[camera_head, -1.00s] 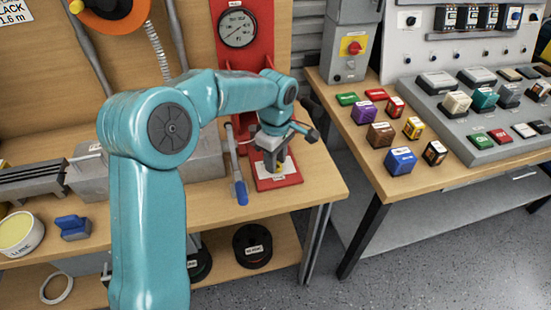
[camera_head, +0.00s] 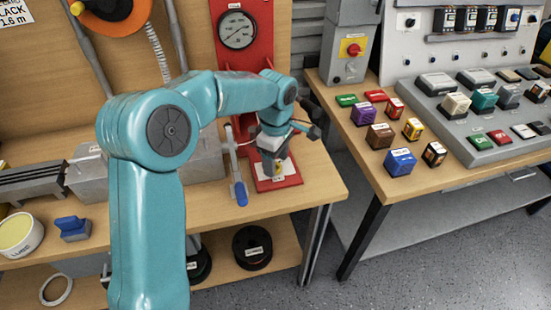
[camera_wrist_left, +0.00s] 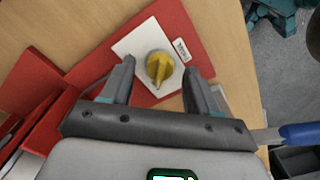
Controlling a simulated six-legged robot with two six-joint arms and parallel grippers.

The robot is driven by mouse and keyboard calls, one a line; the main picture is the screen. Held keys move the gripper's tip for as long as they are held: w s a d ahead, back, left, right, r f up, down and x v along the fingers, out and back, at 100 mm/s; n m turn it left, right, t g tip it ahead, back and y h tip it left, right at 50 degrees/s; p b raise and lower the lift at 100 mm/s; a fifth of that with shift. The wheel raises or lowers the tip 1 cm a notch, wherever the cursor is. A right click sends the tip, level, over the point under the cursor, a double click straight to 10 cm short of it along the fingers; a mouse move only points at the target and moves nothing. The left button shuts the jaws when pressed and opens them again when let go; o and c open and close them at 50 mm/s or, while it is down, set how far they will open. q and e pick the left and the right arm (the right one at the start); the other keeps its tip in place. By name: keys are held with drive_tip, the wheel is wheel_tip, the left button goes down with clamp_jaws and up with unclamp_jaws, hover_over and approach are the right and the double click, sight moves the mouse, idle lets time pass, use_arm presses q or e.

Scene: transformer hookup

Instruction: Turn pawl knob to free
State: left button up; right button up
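The yellow pawl knob (camera_wrist_left: 159,67) sits on a white plate (camera_wrist_left: 136,44) fixed to a red base (camera_wrist_left: 180,22), seen in the left wrist view. Its ridge runs up and down in that picture, slightly tilted. My left gripper (camera_wrist_left: 157,78) is open, with one finger on each side of the knob and a gap to both. In the head view my left gripper (camera_head: 272,158) points down over the red base (camera_head: 292,181) and mostly hides the knob. My right gripper is in neither view.
A blue-handled lever (camera_head: 240,192) stands just left of the red base; its blue handle (camera_wrist_left: 299,132) also shows in the left wrist view. A dial gauge (camera_head: 237,30) is on the red upright behind. A second table (camera_head: 345,130) with coloured blocks stands to the right.

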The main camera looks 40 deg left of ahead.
use_arm(q)
drive_tip(key=shift+a+f, duration=0.1)
wheel_tip(320, 180, up, 16)
drive_tip(key=p, duration=0.2)
drive_tip(key=shift+r+p, duration=0.2)
drive_tip(key=shift+p, duration=0.2)
drive_tip(key=shift+s+f, duration=0.1)
drive_tip(key=shift+s, duration=0.05)
